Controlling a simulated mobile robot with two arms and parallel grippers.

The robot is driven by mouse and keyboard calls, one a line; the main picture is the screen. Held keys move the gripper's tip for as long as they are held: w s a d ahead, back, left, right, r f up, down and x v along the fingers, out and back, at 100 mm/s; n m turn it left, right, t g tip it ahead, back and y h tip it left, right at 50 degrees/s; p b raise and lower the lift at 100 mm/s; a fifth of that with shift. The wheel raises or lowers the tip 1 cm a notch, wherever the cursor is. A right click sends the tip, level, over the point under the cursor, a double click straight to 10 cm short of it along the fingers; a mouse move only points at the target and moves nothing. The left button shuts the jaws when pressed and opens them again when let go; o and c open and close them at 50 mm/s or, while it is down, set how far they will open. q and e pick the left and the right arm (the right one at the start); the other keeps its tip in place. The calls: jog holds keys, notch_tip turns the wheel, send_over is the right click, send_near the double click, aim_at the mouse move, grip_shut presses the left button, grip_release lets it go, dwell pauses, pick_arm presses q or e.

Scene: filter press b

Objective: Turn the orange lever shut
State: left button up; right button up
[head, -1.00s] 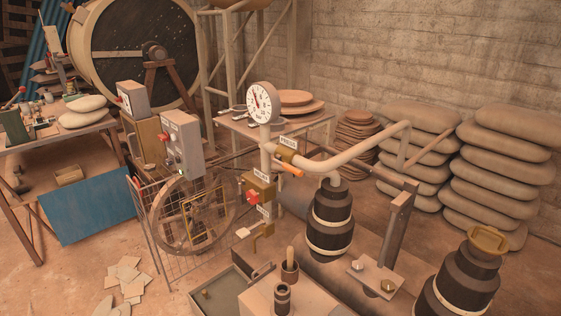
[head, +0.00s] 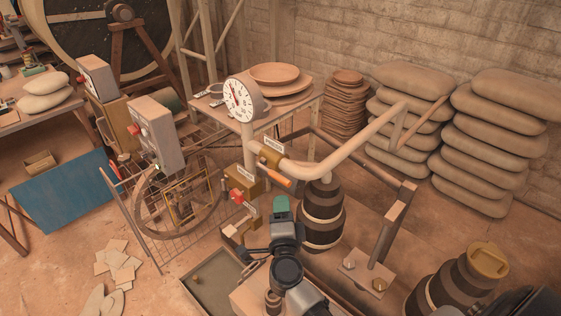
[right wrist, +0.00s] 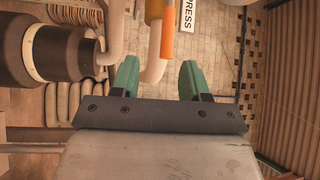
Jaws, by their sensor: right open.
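The orange lever (head: 275,180) sticks out to the lower right from a brass valve on the pale pipe, below the round gauge (head: 240,99). In the right wrist view the lever (right wrist: 167,40) shows beyond my fingertips, roughly in line with the gap between them. My right gripper (head: 281,207) is open, with green fingers, just below the lever in the head view. In the right wrist view the fingers of the right gripper (right wrist: 160,80) stand apart with nothing held; a pale pipe end shows between them. My left gripper is not in view.
A second valve with a red handle (head: 237,195) sits lower on the pipe. A banded dark cylinder (head: 322,220) stands close to the right of my gripper. The pale pipe (head: 340,155) runs right. A wire guard with a wheel (head: 150,222) is at left.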

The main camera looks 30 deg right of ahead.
aim_at(281, 176)
jog(key=w+r, duration=0.1)
jog(key=w+d+r, duration=0.1)
jog(key=w, duration=0.1)
jog(key=shift+w+d+p, duration=0.1)
jog(key=shift+d+p, duration=0.1)
jog(key=shift+p, duration=0.1)
jog(key=x, duration=0.5)
jog(key=shift+f, duration=0.25)
jog(key=shift+w, duration=0.25)
jog(key=shift+d, duration=0.1)
jog(key=shift+c, duration=1.8)
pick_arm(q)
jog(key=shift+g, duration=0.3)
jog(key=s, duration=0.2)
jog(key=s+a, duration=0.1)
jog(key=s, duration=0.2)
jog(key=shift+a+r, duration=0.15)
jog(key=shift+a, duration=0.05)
pick_arm(e)
grip_shut()
